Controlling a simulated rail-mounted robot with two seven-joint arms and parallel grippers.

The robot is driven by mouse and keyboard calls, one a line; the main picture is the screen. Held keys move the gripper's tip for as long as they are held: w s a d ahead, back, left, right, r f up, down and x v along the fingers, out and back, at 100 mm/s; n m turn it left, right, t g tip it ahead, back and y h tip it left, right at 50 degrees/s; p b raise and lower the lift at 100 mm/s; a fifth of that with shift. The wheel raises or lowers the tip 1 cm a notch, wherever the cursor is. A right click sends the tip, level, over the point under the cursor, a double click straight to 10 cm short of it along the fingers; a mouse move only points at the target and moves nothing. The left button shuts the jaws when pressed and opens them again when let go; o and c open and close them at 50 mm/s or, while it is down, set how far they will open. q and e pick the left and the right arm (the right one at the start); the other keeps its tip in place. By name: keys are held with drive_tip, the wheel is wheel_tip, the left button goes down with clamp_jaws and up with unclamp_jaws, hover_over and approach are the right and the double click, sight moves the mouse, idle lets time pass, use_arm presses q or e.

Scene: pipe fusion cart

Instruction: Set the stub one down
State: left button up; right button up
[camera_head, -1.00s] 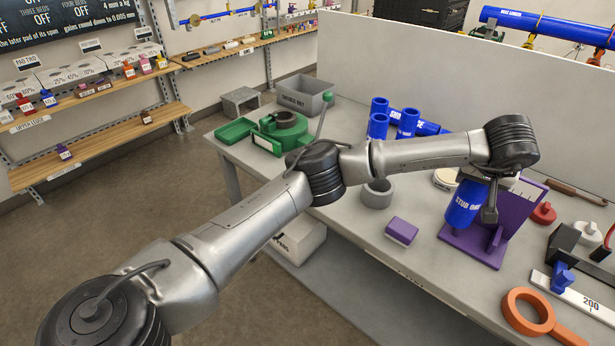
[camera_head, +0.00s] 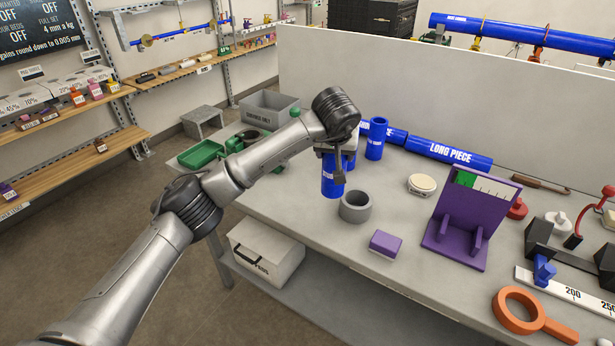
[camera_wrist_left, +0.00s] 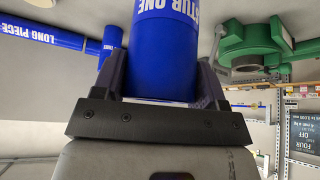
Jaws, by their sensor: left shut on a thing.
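Stub one (camera_head: 331,178) is a blue cylinder held upright in the head view. My left gripper (camera_head: 336,160) is shut on it, and the wrist hides its top. In the left wrist view stub one (camera_wrist_left: 166,55) sits between the two fingers of my left gripper (camera_wrist_left: 163,85), its white lettering showing. In the head view its lower end is just left of the grey ring (camera_head: 347,212); I cannot tell whether it touches the bench (camera_head: 400,230). My right gripper is not in view.
A purple block (camera_head: 385,244) and purple stand (camera_head: 470,225) are to the right. A green machine (camera_head: 236,143) and grey bin (camera_head: 268,108) are to the left.

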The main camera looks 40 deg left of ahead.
use_arm(q)
drive_tip(key=a+f+b, duration=0.2)
drive_tip(key=a+f, duration=0.5)
drive_tip(key=f, duration=0.1)
drive_tip(key=shift+b, duration=0.35)
drive_tip(key=shift+a+f, duration=0.1)
drive_tip(key=shift+f, duration=0.05)
drive_tip(key=o, duration=1.3)
drive_tip(key=shift+f, duration=0.1)
drive_tip(key=p+v, duration=0.2)
drive_tip(key=v, duration=1)
drive_tip(key=shift+p, duration=0.3)
